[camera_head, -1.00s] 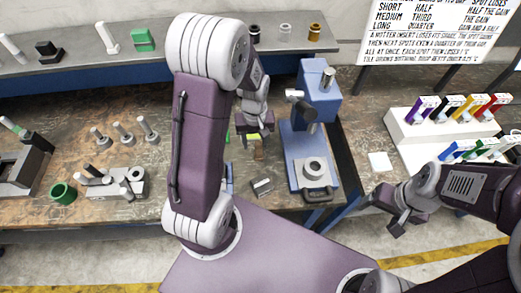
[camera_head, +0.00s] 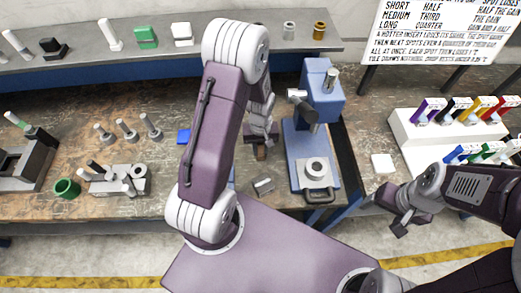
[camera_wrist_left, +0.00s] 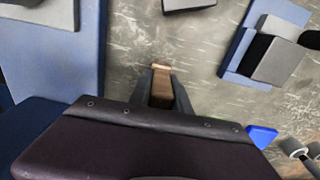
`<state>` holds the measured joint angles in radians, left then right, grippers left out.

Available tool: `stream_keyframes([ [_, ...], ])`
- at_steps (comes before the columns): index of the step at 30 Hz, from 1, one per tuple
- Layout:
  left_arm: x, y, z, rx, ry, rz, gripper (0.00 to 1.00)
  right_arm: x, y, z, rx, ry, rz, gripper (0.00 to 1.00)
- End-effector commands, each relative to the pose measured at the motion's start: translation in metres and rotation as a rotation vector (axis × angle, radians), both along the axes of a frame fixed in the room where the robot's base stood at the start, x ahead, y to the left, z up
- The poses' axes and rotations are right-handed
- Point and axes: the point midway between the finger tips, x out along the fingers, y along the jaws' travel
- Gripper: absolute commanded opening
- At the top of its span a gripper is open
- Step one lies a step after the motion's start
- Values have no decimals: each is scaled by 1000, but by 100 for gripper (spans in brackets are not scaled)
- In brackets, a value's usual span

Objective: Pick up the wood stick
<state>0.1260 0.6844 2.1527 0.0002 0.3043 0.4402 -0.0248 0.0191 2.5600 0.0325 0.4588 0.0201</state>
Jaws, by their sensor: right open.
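The wood stick (camera_wrist_left: 161,86) is a short brown piece with a paler end, seen between the two dark fingers of my left gripper (camera_wrist_left: 161,80) in the left wrist view. The fingers are on both sides of it with little or no gap; I cannot tell whether they press on it. In the head view my left gripper (camera_head: 263,140) is over the bench left of the blue microscope stand, with the brown stick (camera_head: 261,154) at its tips. My right gripper (camera_head: 395,215) is open and empty, in front of the bench at the right.
A small grey block (camera_head: 263,186) lies near the front edge. A blue piece (camera_head: 184,136) lies left of my left arm.

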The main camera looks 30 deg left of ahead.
Motion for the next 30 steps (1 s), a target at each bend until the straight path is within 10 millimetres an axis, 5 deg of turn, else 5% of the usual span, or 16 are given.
stream_keyframes([
  [8,0,0,2,1,-1,0,0,0,0,0,0,0,0,76],
  [21,1,0,90,0,-4,0,0,0,0,1,0,0,0,76],
  [30,0,0,101,-1,1,0,0,0,0,1,0,0,0,76],
])
